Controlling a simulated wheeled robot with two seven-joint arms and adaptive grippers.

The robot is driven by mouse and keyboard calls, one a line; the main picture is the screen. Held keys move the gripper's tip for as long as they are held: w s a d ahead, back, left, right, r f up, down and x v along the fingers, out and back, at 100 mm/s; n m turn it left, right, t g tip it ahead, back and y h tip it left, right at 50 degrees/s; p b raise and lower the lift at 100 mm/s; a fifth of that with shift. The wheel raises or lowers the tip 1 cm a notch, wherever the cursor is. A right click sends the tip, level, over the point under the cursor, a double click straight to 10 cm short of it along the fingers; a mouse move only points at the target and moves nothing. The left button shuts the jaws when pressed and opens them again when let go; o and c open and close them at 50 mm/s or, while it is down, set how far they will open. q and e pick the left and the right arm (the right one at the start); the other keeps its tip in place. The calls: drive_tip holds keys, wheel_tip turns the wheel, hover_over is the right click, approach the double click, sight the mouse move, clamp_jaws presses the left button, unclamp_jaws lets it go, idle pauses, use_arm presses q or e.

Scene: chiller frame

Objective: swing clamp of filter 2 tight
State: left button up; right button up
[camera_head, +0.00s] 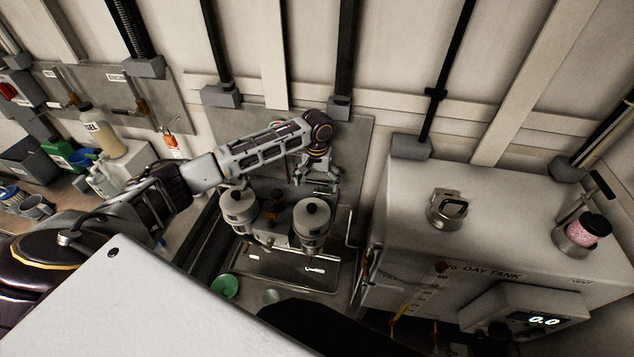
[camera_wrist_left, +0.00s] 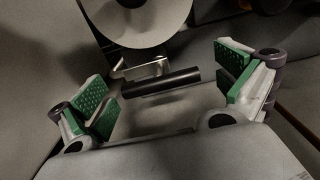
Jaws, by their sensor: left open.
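Two round grey filter housings hang side by side on the wall frame in the head view, the left housing (camera_head: 238,207) and the right housing (camera_head: 312,220). Their numbers are not readable. My left gripper (camera_head: 318,184) is above and behind the right housing. In the left wrist view the left gripper (camera_wrist_left: 166,92) is open, its green pads wide apart. A black clamp handle (camera_wrist_left: 160,82) on a bright metal bracket (camera_wrist_left: 140,69) lies between the pads, apparently touching neither. A round grey housing end (camera_wrist_left: 135,18) shows beyond it. My right gripper is not in view.
A shallow metal drip tray (camera_head: 285,268) lies below the housings, with a green bowl (camera_head: 224,286) at its left. The day tank (camera_head: 480,215) stands close on the right. A bench at the left holds bottles (camera_head: 100,132) and cups (camera_head: 36,205).

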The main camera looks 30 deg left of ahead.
use_arm(q)
drive_tip(key=shift+c, duration=0.3)
drive_tip(key=c, duration=1)
drive_tip(key=shift+m, duration=0.4)
drive_tip(key=m, duration=0.3)
drive_tip(key=shift+m, duration=0.3)
drive_tip(key=m, duration=0.9)
drive_tip(key=shift+m, duration=2.3)
